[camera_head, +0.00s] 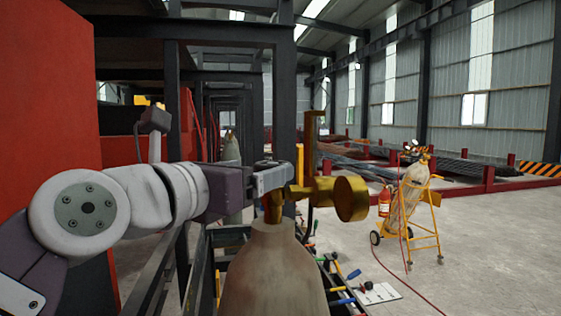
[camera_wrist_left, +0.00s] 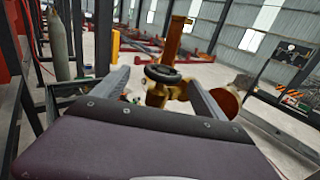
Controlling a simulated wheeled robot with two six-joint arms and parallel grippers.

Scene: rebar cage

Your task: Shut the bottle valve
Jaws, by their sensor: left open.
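The pale, worn gas bottle (camera_head: 272,275) stands upright at the bottom centre of the head view. Its brass valve (camera_head: 300,191) sits on top, with a wide round brass end pointing right. In the left wrist view the valve's black round handwheel (camera_wrist_left: 162,73) shows above the brass body (camera_wrist_left: 158,94). My left gripper (camera_head: 285,175) comes in from the left at valve height. It is open, with one finger on each side of the handwheel in the wrist view. I cannot tell whether the fingers touch it. My right gripper is in neither view.
A brown upright bar (camera_head: 311,140) rises just behind the valve. Hand tools (camera_head: 345,290) lie right of the bottle. A yellow trolley (camera_head: 424,240) with another bottle stands on open concrete floor at right. A red panel (camera_head: 50,110) fills the left.

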